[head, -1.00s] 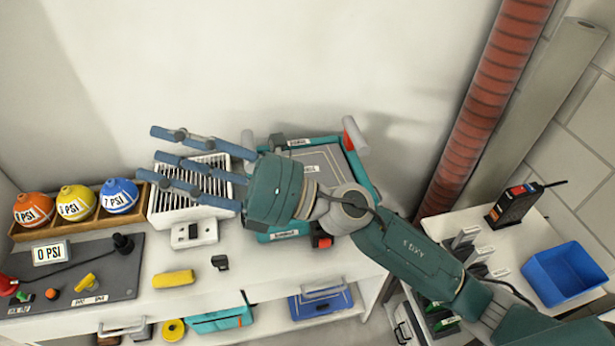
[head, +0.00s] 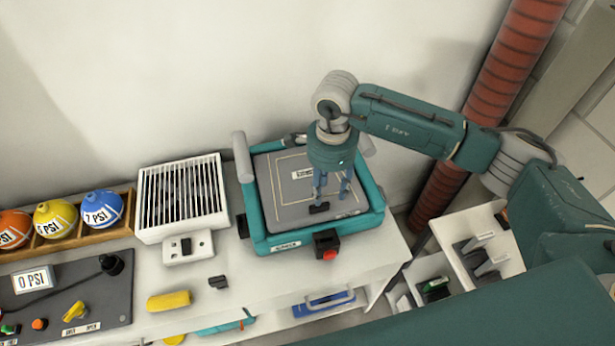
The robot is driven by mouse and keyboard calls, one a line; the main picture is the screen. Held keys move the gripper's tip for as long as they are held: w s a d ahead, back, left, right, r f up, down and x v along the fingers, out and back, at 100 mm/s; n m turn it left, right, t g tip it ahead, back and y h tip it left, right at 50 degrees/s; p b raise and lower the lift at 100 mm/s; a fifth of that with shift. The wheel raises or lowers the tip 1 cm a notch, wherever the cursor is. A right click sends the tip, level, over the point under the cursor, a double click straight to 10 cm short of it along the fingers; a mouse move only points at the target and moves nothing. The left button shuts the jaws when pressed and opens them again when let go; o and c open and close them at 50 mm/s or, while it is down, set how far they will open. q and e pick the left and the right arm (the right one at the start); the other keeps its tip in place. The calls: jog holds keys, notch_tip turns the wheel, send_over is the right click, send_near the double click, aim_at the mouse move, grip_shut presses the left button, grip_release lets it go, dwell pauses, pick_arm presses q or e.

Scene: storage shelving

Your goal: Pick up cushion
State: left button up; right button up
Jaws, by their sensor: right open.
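Nothing in the head view can be told for certain as the cushion. A flat grey pad (head: 282,205) with a pale line border and a label lies inside a teal frame (head: 254,208) on the white bench. A small black piece (head: 319,208) rests on the pad. My right gripper (head: 333,200) points down over the right part of the pad, its blue fingers apart beside the black piece. It is open and appears empty; whether the fingertips touch the pad cannot be told. My left gripper is not in view.
A white slatted box (head: 183,232) stands left of the teal frame. A yellow roll (head: 169,301) and a small dark part (head: 218,282) lie on the bench front. Labelled balls (head: 102,209) sit in a wooden tray at left. A red ribbed pipe (head: 521,60) rises at right.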

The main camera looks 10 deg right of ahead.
aim_at(324, 205)
jog(key=shift+f, duration=0.85)
jog(key=f+p, duration=0.2)
jog(key=f, duration=0.1)
jog(key=f+p, duration=0.1)
jog(key=shift+w+a+f, duration=0.15)
jog(key=shift+w+a, duration=0.1)
jog(key=shift+a, duration=0.1)
jog(key=shift+f, duration=0.55)
jog(key=c, duration=0.8)
grip_shut()
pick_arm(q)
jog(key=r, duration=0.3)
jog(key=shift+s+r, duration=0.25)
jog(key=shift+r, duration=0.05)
pick_arm(e)
jog(key=shift+w, duration=0.1)
